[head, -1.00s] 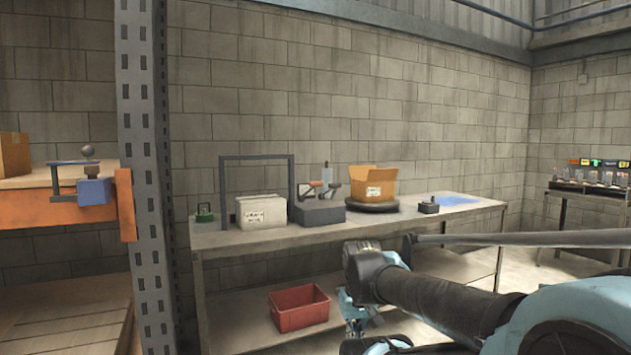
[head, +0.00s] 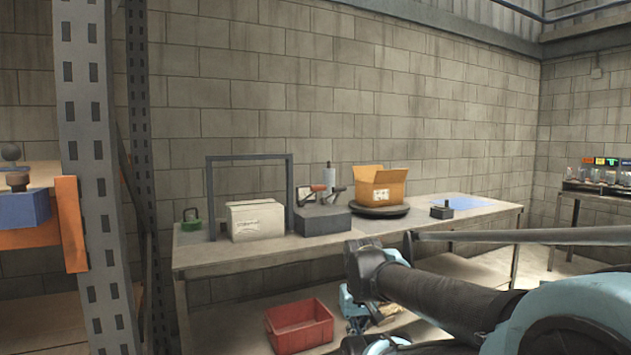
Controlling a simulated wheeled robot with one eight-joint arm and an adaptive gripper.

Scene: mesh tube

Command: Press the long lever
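A dark grey block (head: 323,222) stands on the workbench with a red-handled lever (head: 318,188) and a dark-handled lever (head: 337,190) at its top. I cannot tell which lever is longer at this distance. At the left edge, a blue block (head: 25,209) on an orange shelf has a dark ball (head: 11,152) above it. The picture edge cuts them off. My arm reaches in from the lower right, well in front of the bench. A light-blue part below its bend may be my gripper (head: 352,303), but its fingers are not clear.
The workbench (head: 214,262) also bears a grey frame (head: 208,200), a white box (head: 256,222), a green weight-like object (head: 191,221), a cardboard box (head: 379,187) on a dark disc and a small dark block (head: 442,210). A red bin (head: 300,327) is below. A metal post (head: 93,170) stands left.

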